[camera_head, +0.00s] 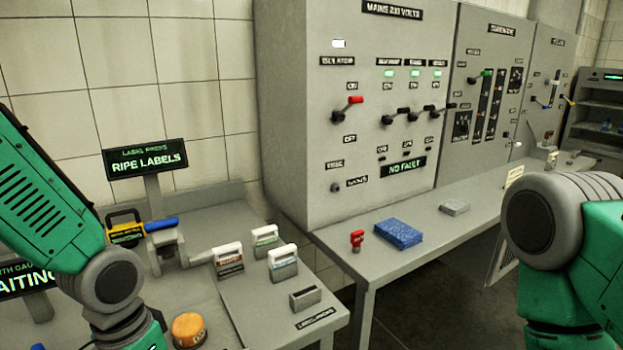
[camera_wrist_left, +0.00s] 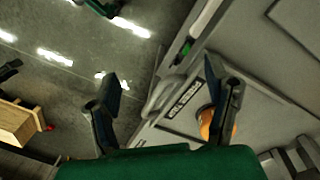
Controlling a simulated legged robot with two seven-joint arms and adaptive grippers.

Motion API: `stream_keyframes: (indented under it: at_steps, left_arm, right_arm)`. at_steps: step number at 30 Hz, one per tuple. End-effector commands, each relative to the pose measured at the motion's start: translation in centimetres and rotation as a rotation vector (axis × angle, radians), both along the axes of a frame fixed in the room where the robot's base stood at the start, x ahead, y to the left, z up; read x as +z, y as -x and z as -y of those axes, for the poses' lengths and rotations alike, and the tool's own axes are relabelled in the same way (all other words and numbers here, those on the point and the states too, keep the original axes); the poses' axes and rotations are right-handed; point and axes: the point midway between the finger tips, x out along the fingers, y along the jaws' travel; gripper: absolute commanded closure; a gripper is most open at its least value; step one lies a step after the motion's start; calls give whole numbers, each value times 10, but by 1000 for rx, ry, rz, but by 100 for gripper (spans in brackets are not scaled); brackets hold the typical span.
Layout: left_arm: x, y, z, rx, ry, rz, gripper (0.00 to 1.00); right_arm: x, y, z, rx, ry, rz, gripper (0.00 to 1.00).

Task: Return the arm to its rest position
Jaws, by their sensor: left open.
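My left arm (camera_head: 45,205) comes in from the left in the head view, its grey joint beside the label press bench. Its gripper is outside the head view. In the left wrist view my left gripper (camera_wrist_left: 165,100) is open, with its two dark fingers wide apart and nothing between them. An orange round thing (camera_head: 188,330) sits on the bench at the bottom of the head view. It also shows partly behind the right finger in the left wrist view (camera_wrist_left: 205,124). My right arm (camera_head: 565,230) shows at the right edge; its gripper is not in view.
The label press (camera_head: 168,245) and several small label holders (camera_head: 282,262) stand on the left bench. A blue sponge-like block (camera_head: 398,234) and a red item (camera_head: 357,240) lie on the shelf below the electrical cabinets (camera_head: 350,120). A wooden box (camera_wrist_left: 15,122) stands on the floor.

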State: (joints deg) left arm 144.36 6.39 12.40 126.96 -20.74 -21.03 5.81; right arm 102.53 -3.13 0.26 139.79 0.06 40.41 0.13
Motion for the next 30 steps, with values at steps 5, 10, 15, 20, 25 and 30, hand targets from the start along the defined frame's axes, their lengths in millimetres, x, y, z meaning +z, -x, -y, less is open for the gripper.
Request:
stream_keyframes:
  at_steps: [5, 10, 15, 20, 25, 30]
  left_arm:
    - [-62, 25, 2, 60, 35, -20, 29]
    - [-140, 62, -4, 154, 47, -28, 29]
    - [-220, 121, -27, 257, 0, 0, 29]
    - [-254, 159, -48, 296, -62, 44, 29]
    - [-263, 171, -58, 305, -88, 67, 29]
    - [-263, 171, -58, 305, -89, 71, 29]
  right_arm:
    - [-11, 1, 0, 0, 0, -1, 56]
    - [-24, 1, 0, 0, 0, -2, 56]
    - [-41, 1, 0, 0, 0, -1, 56]
    - [-49, 1, 0, 0, 0, -1, 56]
    - [-51, 1, 0, 0, 0, -1, 56]
    - [-50, 1, 0, 0, 0, -1, 56]
